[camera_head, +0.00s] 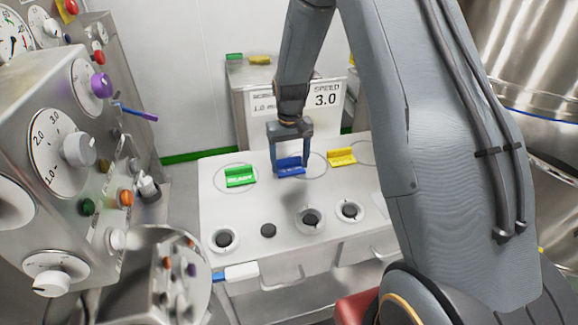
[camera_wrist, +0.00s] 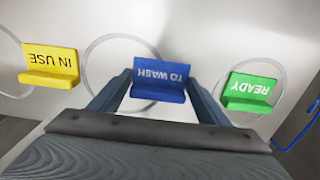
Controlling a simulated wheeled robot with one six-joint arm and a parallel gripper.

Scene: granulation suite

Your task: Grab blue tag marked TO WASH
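The blue tag (camera_head: 290,166) lies on the white bench top between a green tag and a yellow tag. In the wrist view the blue tag (camera_wrist: 159,78) reads TO WASH, upside down. My gripper (camera_head: 290,168) points down over it, with one finger at each end of the tag. In the wrist view the fingers of my gripper (camera_wrist: 160,90) flank the tag closely. They look open, though contact at the tag's ends is hard to judge. The tag looks level with its neighbours, not raised.
The green READY tag (camera_wrist: 250,92) and the yellow IN USE tag (camera_wrist: 50,66) sit close on either side. A box with a SPEED 3.0 label (camera_head: 326,97) stands behind. Several round ports line the bench front. A dial panel (camera_head: 60,150) stands at left, a steel vessel (camera_head: 525,60) at right.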

